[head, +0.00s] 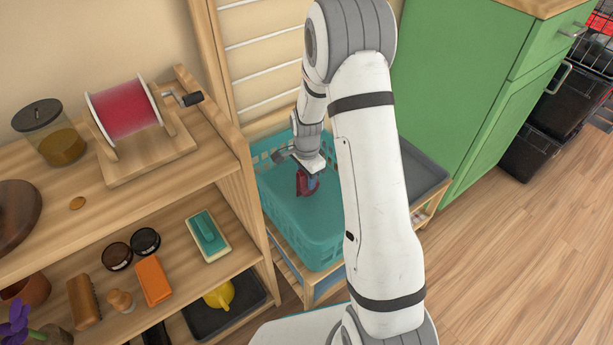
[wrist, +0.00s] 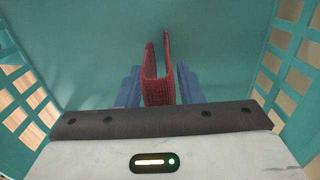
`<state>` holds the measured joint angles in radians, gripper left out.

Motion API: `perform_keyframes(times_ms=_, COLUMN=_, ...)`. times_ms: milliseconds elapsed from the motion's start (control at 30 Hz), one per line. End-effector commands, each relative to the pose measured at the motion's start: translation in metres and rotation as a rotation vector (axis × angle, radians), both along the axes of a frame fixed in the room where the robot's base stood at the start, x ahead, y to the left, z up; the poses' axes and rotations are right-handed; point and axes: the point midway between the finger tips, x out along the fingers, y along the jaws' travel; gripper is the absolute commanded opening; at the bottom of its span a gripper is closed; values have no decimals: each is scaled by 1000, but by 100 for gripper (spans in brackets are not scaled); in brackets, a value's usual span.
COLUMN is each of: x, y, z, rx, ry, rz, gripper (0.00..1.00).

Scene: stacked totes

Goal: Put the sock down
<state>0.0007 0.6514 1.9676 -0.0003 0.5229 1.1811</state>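The dark red sock (head: 302,184) is folded between the blue fingers of my gripper (head: 310,178), inside the teal basket (head: 320,248). In the wrist view the sock (wrist: 158,92) sits upright between the two fingers, which press against it from both sides. Its two ends point away from the palm of my gripper (wrist: 160,84). The teal basket (wrist: 80,60) surrounds it, with its slotted walls on the left and right and a bare floor beyond. I cannot tell whether the sock touches the basket floor.
The basket stands on a low wooden rack beside a wooden shelf (head: 240,165) on the left. A grey tray (head: 422,170) lies to its right, before a green cabinet (head: 470,80). My arm hides part of the basket. Open floor (head: 540,250) lies at the right.

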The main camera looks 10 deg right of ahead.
Motion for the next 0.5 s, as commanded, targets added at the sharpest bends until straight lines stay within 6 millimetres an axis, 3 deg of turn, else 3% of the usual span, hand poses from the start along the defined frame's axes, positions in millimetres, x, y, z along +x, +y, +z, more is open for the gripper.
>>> perform_keyframes(times_ms=133, x=0, y=0, z=0, rx=0, ry=0, rz=0, gripper=45)
perform_keyframes(times_ms=367, x=0, y=0, z=1, rx=0, ry=0, rz=1, gripper=45)
perform_keyframes(times_ms=500, x=1, y=1, z=15, rx=0, ry=-2, rz=1, gripper=45)
